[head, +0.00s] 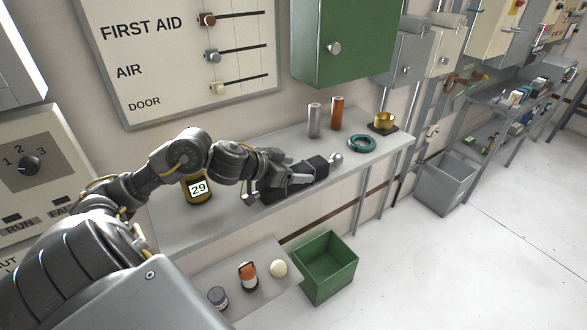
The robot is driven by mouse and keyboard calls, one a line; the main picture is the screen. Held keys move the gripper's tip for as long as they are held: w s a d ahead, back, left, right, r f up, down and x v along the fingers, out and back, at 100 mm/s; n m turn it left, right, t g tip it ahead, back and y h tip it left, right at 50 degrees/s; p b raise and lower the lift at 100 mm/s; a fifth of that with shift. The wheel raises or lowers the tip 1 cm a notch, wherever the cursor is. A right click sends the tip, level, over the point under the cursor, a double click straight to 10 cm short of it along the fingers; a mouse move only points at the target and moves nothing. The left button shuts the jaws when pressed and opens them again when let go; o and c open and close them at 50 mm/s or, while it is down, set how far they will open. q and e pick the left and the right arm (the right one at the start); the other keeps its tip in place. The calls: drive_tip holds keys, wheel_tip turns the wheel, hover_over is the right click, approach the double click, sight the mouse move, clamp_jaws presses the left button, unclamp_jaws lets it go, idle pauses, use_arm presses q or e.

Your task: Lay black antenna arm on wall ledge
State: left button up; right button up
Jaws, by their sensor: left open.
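The black antenna arm (316,168) lies on the grey wall ledge (222,228), its long side slanting up to the right. A small silver knob shows at its far right end. My left gripper (282,185) is over the near part of the antenna arm, with its jaws open. The gripper hides some of that part, and I cannot tell whether the fingers touch it. My right gripper is not in view.
On the ledge stand a yellow-and-black container marked 29 (198,188), a silver cylinder (314,121), a copper cylinder (337,113), a teal ring (362,144) and a brass cup (383,121). Below are a small shelf (255,258) with several items and a green bin (327,268).

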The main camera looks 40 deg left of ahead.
sight(258, 186)
use_arm(q)
drive_tip(key=shift+r, duration=0.1)
drive_tip(key=shift+s+r, duration=0.1)
drive_tip(key=v, duration=0.8)
drive_tip(key=shift+s, duration=0.15)
drive_tip(key=p+v, duration=0.2)
drive_tip(key=p, duration=0.1)
drive_tip(key=shift+s+r, duration=0.15)
drive_tip(key=shift+r, duration=0.25)
drive_tip(key=shift+s+a+r+p, duration=0.1)
drive_tip(key=shift+s+p, duration=0.3)
drive_tip(key=shift+p, duration=0.4)
drive_tip(key=shift+s, duration=0.15)
drive_tip(key=shift+a, duration=0.1)
